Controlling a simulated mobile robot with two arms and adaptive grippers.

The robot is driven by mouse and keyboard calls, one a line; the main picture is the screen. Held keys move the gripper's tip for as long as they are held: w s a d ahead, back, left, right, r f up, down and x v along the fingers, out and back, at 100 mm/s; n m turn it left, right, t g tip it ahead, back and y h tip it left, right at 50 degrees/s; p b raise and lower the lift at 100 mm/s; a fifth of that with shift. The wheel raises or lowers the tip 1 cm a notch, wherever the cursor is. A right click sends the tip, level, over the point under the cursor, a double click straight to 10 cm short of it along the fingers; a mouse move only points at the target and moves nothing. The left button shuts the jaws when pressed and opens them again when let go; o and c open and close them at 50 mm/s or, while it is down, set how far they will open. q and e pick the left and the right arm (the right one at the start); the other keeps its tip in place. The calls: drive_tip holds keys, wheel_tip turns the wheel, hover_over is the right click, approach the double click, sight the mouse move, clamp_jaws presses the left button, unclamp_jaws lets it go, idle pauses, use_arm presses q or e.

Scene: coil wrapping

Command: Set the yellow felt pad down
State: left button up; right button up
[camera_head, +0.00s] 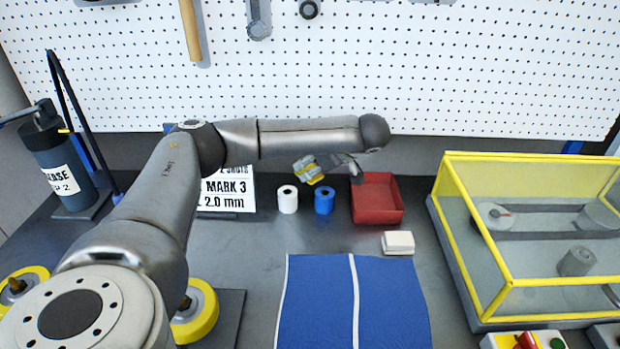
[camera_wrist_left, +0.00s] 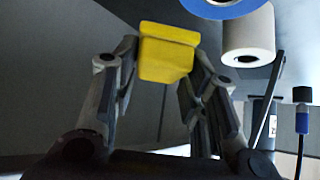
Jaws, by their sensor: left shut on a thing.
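The yellow felt pad (camera_wrist_left: 167,52) is a small block held between the two fingertips of my left gripper (camera_wrist_left: 160,78) in the left wrist view. In the head view the pad (camera_head: 308,174) shows as a small yellow shape at the end of my left gripper (camera_head: 318,166), partly covered by the fingers. The gripper is shut on the pad above the back of the bench, just above and between the white roll (camera_head: 288,199) and the blue roll (camera_head: 324,200). My right gripper is in neither view.
A red tray (camera_head: 377,215) stands right of the rolls, with a white block (camera_head: 398,242) in front. A blue mat (camera_head: 320,300) with a white stripe lies in front. A yellow-framed guard (camera_head: 470,250) stands at right. A printed sign (camera_head: 236,190) and a dispenser (camera_head: 62,165) stand at left.

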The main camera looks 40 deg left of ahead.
sight(310, 190)
use_arm(q)
drive_tip(key=shift+x, duration=1)
drive_tip(key=f, duration=0.1)
drive_tip(key=f+p, duration=0.1)
drive_tip(key=f, duration=0.1)
drive_tip(key=shift+w+f, duration=0.2)
drive_tip(key=shift+w, duration=0.05)
drive_tip(key=shift+d+f, duration=0.1)
drive_tip(key=shift+f, duration=0.05)
drive_tip(key=o, duration=1)
drive_tip(key=shift+o, duration=0.2)
